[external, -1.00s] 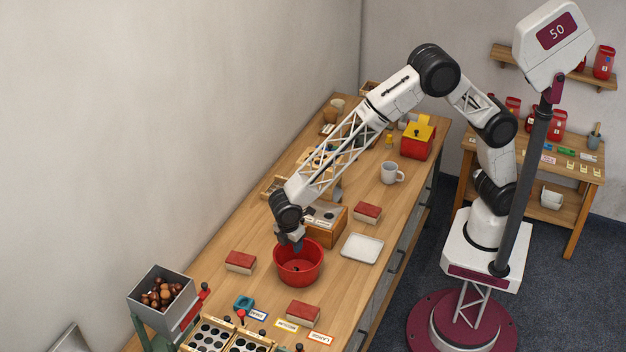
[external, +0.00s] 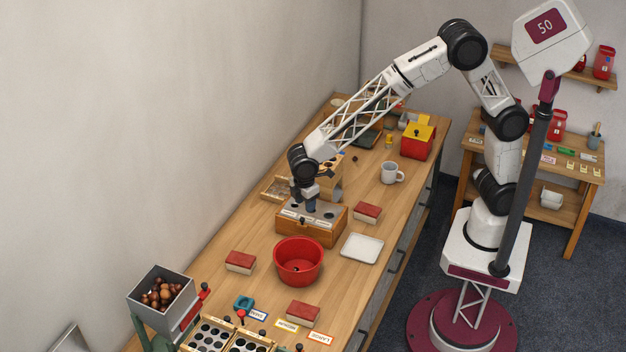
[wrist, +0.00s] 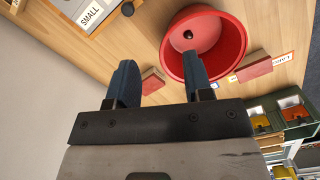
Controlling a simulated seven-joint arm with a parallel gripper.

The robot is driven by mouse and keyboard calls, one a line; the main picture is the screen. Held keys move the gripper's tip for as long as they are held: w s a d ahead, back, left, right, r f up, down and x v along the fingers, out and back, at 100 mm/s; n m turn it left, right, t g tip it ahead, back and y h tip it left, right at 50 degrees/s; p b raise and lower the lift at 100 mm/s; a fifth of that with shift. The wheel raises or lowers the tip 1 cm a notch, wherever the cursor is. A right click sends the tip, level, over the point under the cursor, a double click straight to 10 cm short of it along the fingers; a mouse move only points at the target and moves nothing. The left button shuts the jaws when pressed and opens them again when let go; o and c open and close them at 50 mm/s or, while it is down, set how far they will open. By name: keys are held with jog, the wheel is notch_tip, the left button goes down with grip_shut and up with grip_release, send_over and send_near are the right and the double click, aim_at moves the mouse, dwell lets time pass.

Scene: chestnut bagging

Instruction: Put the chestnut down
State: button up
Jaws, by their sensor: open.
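A small dark round thing, which looks like the chestnut (wrist: 188,35), lies inside the red bowl (external: 298,244) in the wrist view. The bowl stands on the bench and also shows in the wrist view (wrist: 240,45). My gripper (external: 304,209) is over the wooden box (external: 318,236), behind the bowl and clear of it. In the wrist view its two blue fingers (wrist: 158,72) are apart with nothing between them.
Red-topped blocks (external: 240,261) stand around the bowl, with a white tray (external: 362,248) to its right. A hopper of chestnuts (external: 161,294) is at the near left. A mug (external: 391,173) and a red box with a yellow lid (external: 417,141) stand farther back.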

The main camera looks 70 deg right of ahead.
jog(key=s+d+r+m, duration=0.25)
jog(key=d+r, duration=0.25)
jog(key=d, duration=0.3)
jog(key=s+d+r+m+t, duration=0.1)
jog(key=s+d+r+m, duration=0.1)
jog(key=s+d+r, duration=0.45)
jog(key=s+d+r+m, duration=0.1)
jog(key=d+r+m, duration=0.15)
jog(key=d, duration=0.75)
jog(key=s+d+r+m, duration=0.1)
jog(key=s+d+m, duration=0.2)
jog(key=s+d, duration=0.5)
jog(key=s+d+r+m+t, duration=0.1)
jog(key=s+d+r+m, duration=0.1)
jog(key=s+d, duration=0.6)
jog(key=shift+s+m+t+y, duration=0.3)
jog(key=shift+s+m+y, duration=0.15)
jog(key=shift+s, duration=2.85)
jog(key=shift+d, duration=0.1)
jog(key=shift+o, duration=1)
jog(key=shift+w, duration=0.1)
